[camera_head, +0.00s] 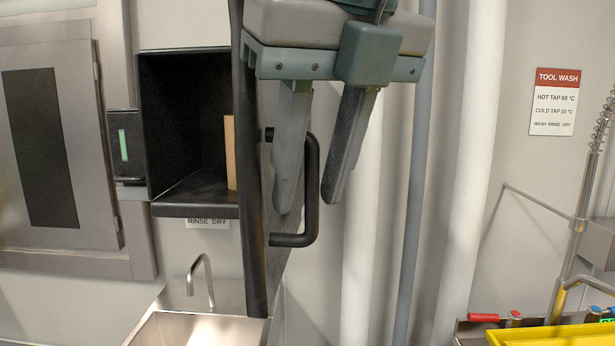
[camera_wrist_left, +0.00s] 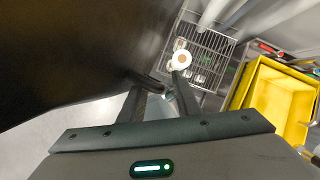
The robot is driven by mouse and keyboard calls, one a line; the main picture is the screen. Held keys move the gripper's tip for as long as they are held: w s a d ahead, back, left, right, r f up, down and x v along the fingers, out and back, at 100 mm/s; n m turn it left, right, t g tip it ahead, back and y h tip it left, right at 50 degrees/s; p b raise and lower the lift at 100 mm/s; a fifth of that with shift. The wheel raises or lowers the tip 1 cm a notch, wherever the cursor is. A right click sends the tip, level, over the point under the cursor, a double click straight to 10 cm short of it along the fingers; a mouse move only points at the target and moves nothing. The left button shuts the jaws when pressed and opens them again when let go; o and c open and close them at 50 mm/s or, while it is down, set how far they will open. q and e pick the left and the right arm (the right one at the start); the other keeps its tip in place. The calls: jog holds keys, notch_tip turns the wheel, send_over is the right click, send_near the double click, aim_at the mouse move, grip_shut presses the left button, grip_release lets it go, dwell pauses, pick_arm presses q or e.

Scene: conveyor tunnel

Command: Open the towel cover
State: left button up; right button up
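The towel cover (camera_head: 252,215) is a black panel. It is swung out from the right side of a black open-fronted box (camera_head: 160,120) and seen nearly edge-on. Its black bar handle (camera_head: 313,185) stands off its right face. A tan upright piece (camera_head: 230,152) shows inside the box. My left gripper (camera_head: 308,203) points down at the handle, fingers spread apart, with the bar showing between them; I cannot tell whether they touch it. In the left wrist view, the cover (camera_wrist_left: 70,50) fills the upper left beside the open fingers (camera_wrist_left: 158,95). My right gripper is not in view.
A sink (camera_head: 195,330) with a tap (camera_head: 203,280) is below the box. White pipes (camera_head: 465,160) run up the wall to the right. A yellow crate (camera_head: 545,336) is at lower right. A wire rack (camera_wrist_left: 205,50) holds a white round thing (camera_wrist_left: 181,60).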

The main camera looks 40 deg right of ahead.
pick_arm(q)
jog(key=shift+s, duration=0.1)
dwell(0.4)
jog(key=p+v, duration=0.1)
jog(key=v, duration=1.6)
jog(key=shift+r+p, duration=0.15)
jog(key=shift+p, duration=0.15)
grip_shut()
